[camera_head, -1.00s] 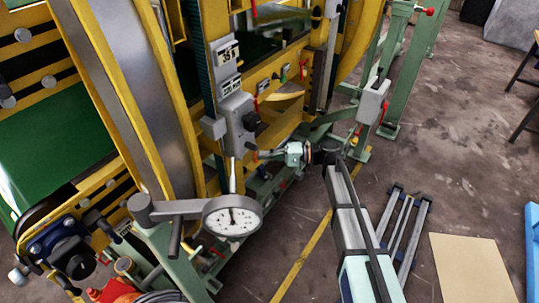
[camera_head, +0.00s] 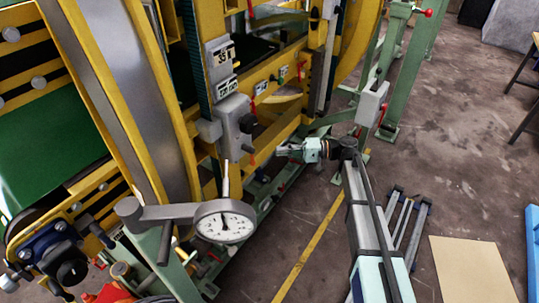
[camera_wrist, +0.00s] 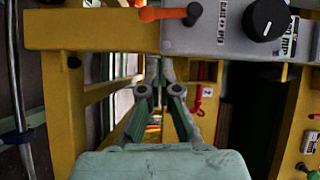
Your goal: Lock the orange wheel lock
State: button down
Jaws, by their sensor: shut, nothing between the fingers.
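In the head view a small red-orange tip (camera_head: 252,151) shows under the same-looking grey box (camera_head: 232,115). My gripper (camera_head: 280,151) is just right of that tip, with a visible gap. In the wrist view my gripper (camera_wrist: 160,66) has its fingers together and empty, below the lever.
A black knob (camera_wrist: 268,18) is on the box. Yellow frame beams (camera_wrist: 95,32) lie close around my fingers. A dial gauge (camera_head: 225,221) on an arm stands in front of the machine. Red handles (camera_wrist: 196,104) hang deeper inside. Floor to the right is mostly open.

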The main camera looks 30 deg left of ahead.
jog(key=v, duration=0.5)
jog(key=shift+w+d+b, duration=0.25)
jog(key=shift+d+b, duration=0.1)
